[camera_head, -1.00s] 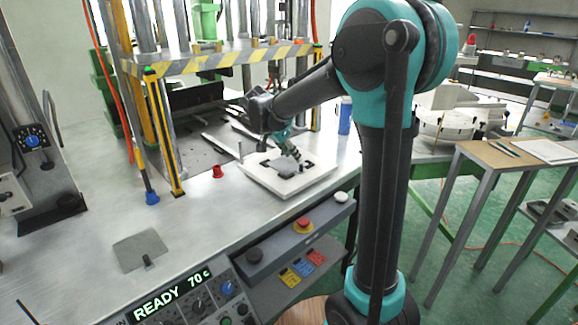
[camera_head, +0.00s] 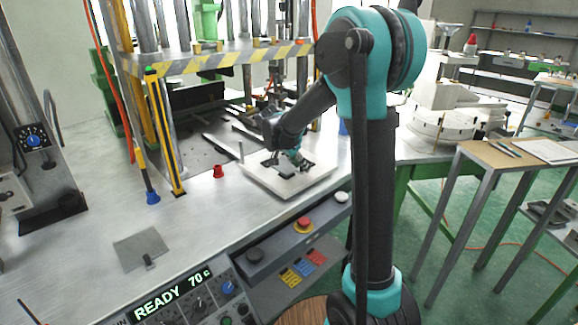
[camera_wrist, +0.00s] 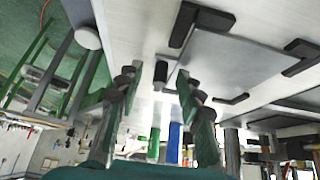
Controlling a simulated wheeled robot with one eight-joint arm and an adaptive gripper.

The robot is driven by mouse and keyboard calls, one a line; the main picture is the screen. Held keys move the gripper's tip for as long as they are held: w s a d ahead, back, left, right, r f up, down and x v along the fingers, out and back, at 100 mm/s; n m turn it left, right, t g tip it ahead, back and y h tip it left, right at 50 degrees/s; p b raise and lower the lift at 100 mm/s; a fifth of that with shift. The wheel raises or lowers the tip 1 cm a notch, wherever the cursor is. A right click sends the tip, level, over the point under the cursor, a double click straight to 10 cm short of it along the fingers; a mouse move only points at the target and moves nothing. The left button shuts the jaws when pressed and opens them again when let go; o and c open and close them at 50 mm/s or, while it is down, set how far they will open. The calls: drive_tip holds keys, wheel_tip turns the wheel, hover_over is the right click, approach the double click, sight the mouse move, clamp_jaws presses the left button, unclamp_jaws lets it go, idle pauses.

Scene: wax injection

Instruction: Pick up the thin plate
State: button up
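A thin grey plate (camera_wrist: 240,62) lies flat on a white block, among black corner pieces; part of it shows in the head view (camera_head: 286,170). My gripper (camera_wrist: 160,68) is low over the block, at the plate's edge. Its two fingers stand apart with a gap between the tips, and a black piece shows in that gap. I cannot tell whether the fingers touch the plate. In the head view my gripper (camera_head: 290,160) partly covers the plate. Another thin grey plate (camera_head: 140,247) with a small black tab lies on the metal table at the front left.
The white block (camera_head: 262,185) sits on the metal table (camera_head: 210,215) near its front edge. A press with yellow-black posts (camera_head: 163,130) stands behind on the left. A small red piece (camera_head: 218,171) stands left of the block. A control panel (camera_head: 300,240) runs along the front.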

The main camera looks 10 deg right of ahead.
clamp_jaws()
drive_tip(key=shift+r, duration=0.1)
